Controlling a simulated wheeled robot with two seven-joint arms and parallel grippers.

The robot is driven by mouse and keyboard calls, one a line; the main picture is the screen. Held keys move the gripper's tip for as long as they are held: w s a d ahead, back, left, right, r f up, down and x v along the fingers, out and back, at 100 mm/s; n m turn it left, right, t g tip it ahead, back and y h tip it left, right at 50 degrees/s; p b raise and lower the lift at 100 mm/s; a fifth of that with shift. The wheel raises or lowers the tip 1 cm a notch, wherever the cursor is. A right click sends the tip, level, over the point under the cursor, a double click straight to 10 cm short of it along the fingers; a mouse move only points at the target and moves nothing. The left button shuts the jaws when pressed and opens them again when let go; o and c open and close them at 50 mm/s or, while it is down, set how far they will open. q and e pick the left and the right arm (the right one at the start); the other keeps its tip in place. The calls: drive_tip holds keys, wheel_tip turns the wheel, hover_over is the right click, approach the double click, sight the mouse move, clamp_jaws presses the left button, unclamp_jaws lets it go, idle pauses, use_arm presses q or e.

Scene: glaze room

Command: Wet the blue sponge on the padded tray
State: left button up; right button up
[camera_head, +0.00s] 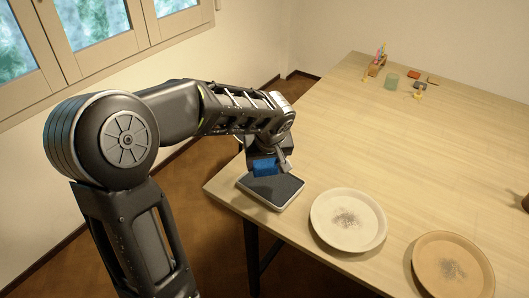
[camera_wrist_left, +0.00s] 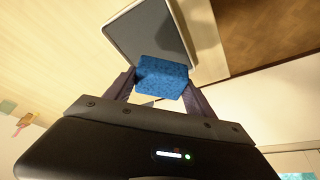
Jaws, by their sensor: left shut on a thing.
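The blue sponge (camera_head: 265,166) is a small block between the fingers of my left gripper (camera_head: 268,168). In the left wrist view the sponge (camera_wrist_left: 162,77) sits between the two fingers of the left gripper (camera_wrist_left: 160,88), which is shut on it. The padded tray (camera_head: 285,205) has a dark grey pad and a pale rim, and stands at the table's near left corner. It also shows in the left wrist view (camera_wrist_left: 141,32), beyond the sponge. The sponge is over the tray's far part; I cannot tell whether it touches the pad. My right gripper is not in view.
A cream plate (camera_head: 327,231) and a tan plate (camera_head: 428,278), each with greyish specks in the middle, stand right of the tray. A green cup (camera_head: 392,80), a wooden holder with coloured sticks (camera_head: 376,69) and small blocks are at the far end. The table (camera_head: 350,140) is clear between.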

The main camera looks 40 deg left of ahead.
use_arm(q)
drive_tip(key=shift+f, duration=0.1)
drive_tip(key=shift+f+b, duration=1.25)
drive_tip(key=shift+f, duration=1.7)
drive_tip(key=shift+s+f+b, duration=0.1)
drive_tip(key=shift+f+b, duration=0.25)
drive_tip(key=shift+b, duration=0.35)
idle(1.1)
drive_tip(key=shift+r+p, duration=1.7)
drive_tip(key=shift+r, duration=1.95)
